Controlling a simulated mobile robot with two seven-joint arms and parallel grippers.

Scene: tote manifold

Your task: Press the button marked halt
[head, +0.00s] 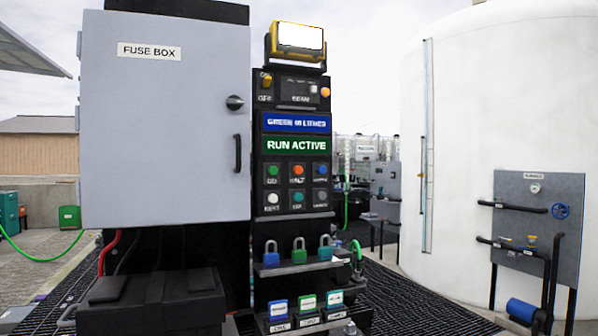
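The button marked halt (298,170) is an orange-red round button in the top row of a black control panel, in the middle of the head view. Its small label below reads HALT, slightly blurred. A green button (272,170) sits to its left and a blue button (320,170) to its right. A white button (273,198), a teal button (297,197) and a grey button (321,196) form the row below. Nothing covers the halt button. Neither of my grippers shows in the head view.
A grey fuse box (165,120) with a knob and handle stands left of the panel. A green RUN ACTIVE sign (296,145) is above the buttons. Padlocks (299,251) sit on a shelf below. A white tank (480,130) stands at right. Dark grating covers the floor.

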